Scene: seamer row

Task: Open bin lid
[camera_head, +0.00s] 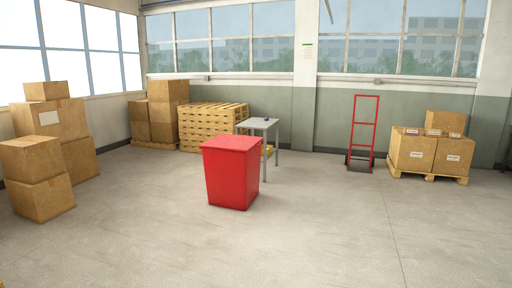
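A red bin (232,177) stands upright on the floor near the middle of the head view. Its flat red lid (232,143) lies closed on top. The bin is some distance away across open floor. Neither of my grippers shows in this view.
A grey table (259,124) with a small dark item stands right behind the bin. Wooden pallets (212,122) are stacked behind left. Cardboard boxes (38,178) stand at left. A red hand truck (362,132) and a loaded pallet (430,176) are at right. The foreground floor (290,245) is clear.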

